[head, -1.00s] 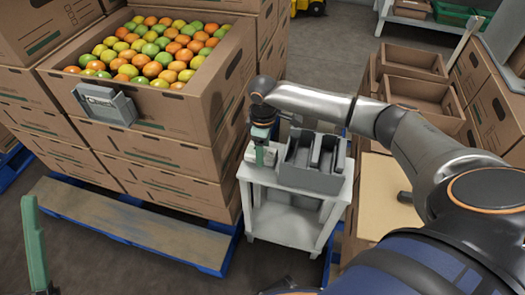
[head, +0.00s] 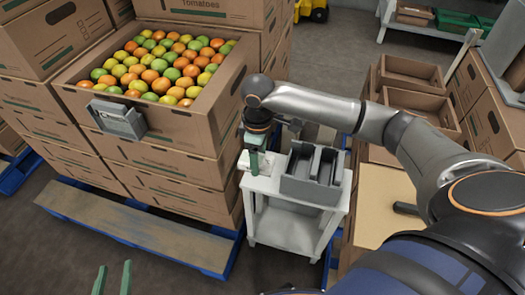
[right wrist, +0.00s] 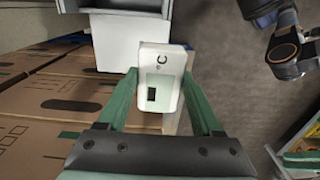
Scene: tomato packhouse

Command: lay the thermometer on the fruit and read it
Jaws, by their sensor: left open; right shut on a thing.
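The thermometer (right wrist: 162,82) is a white device with a pale green face and a small dark display; no reading is legible. In the right wrist view it sits between the green fingers of my right gripper (right wrist: 161,75), which is shut on it. In the head view my right gripper (head: 255,160) is over the small white cart, to the right of the fruit carton. The fruit (head: 172,62), mixed green, yellow and orange-red, fills an open carton (head: 214,112). My left gripper (head: 114,268) is open and empty at the lower left, well below the fruit.
The white cart (head: 290,202) carries a grey divided tray (head: 312,180). A grey holder (head: 118,120) hangs on the carton's front. A blue pallet with a board (head: 140,225) lies before the stack. Open brown boxes (head: 418,75) stand at right. Dark floor shows between.

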